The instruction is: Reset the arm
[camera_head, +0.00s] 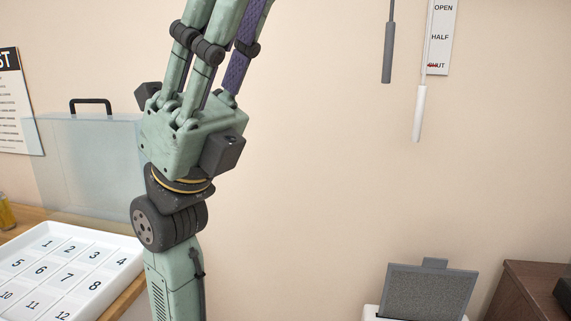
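My arm (174,285) rises from the bottom edge, left of the middle, in a nearly upright pose. Above its dark wrist joint (168,222) sits the pale green palm of my gripper (212,42). Its long jointed fingers point up, and one has a purple inner face. The fingertips are cut off by the top edge, so I cannot tell how far apart they are or whether anything is between them.
A white tray (112,296) with numbered cells lies on a wooden table (32,215) at left, near a clear panel (85,160) with a dark handle. Two rods, grey (388,55) and white (419,112), hang at upper right. A grey-flapped white container (372,312) and brown cabinet (525,295) stand lower right.

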